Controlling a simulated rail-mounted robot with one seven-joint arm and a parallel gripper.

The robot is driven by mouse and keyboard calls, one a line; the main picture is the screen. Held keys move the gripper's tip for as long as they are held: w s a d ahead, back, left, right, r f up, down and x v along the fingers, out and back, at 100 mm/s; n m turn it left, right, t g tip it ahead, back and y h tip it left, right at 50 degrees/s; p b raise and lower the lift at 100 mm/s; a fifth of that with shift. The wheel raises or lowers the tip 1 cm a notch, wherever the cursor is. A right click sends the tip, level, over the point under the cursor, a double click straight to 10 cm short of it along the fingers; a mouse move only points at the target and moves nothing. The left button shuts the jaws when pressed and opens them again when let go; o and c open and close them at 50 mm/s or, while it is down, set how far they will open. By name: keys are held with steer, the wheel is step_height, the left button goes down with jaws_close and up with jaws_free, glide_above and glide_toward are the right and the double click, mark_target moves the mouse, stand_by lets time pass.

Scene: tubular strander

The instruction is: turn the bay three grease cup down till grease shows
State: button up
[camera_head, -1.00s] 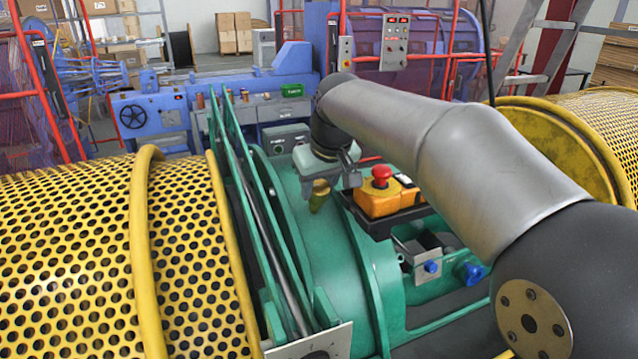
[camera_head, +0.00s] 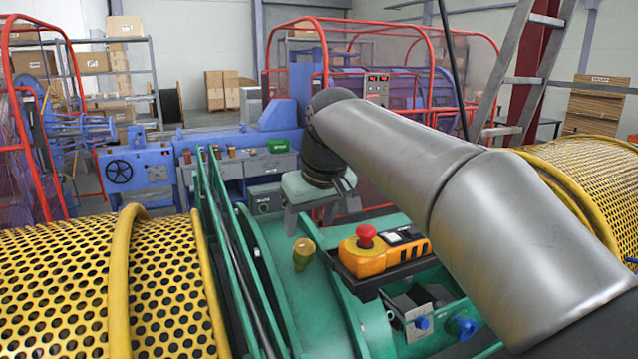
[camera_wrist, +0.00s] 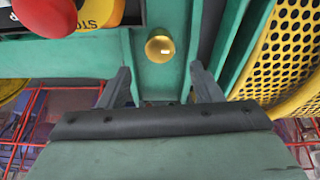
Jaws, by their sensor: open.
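A brass grease cup (camera_head: 304,254) stands upright on the green machine housing (camera_head: 285,300) between the yellow perforated tubes. It also shows in the wrist view (camera_wrist: 159,48), seen at a slant, beyond the gap between my fingers. My gripper (camera_wrist: 163,85) is open and empty, with one dark finger on each side of that gap. In the head view my gripper (camera_head: 318,215) hangs above and behind the cup, apart from it. No grease can be made out on the cup.
An orange box with a red stop button (camera_head: 366,236) sits on a dark bracket just right of the cup. Green upright plates (camera_head: 225,240) stand to its left. Blue knobs (camera_head: 462,327) are at lower right. A yellow perforated tube (camera_head: 60,280) fills the left.

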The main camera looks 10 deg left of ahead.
steer(key=v, duration=0.9)
steer(key=shift+r+p, duration=0.3)
steer(key=shift+p, duration=0.05)
steer(key=shift+s, duration=0.1)
